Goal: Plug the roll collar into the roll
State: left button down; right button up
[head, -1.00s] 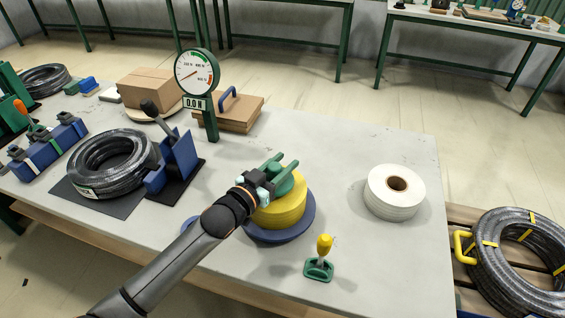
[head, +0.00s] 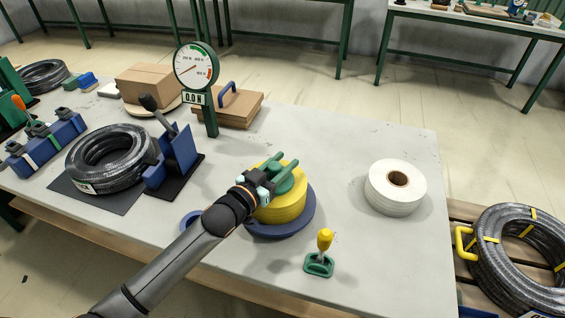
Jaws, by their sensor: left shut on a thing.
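Whether the piece is seated in the yellow roll cannot be told. The yellow roll sits on a round blue base (head: 308,217). A white roll (head: 390,201) with a brown core and an open hole lies to the right, apart from the gripper. My right gripper is not in view.
A yellow-knobbed green toggle (head: 320,262) stands near the front edge. A dial gauge (head: 196,66) reads 0.0 N behind. A black hose coil (head: 107,160) and blue fixture (head: 177,158) are left. The table (head: 350,140) is clear behind the white roll.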

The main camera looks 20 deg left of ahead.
aim_at(270, 174)
pick_arm(q)
jog(key=shift+r, duration=0.1)
jog(key=shift+c, duration=1.9)
grip_release()
jog(key=shift+o, duration=0.2)
jog(key=shift+o, duration=1.1)
jog(key=shift+s, duration=0.1)
jog(key=shift+p+v, duration=1.3)
jog(key=shift+v, duration=0.7)
jog(key=shift+s+a, duration=0.1)
jog(key=shift+s, duration=0.05)
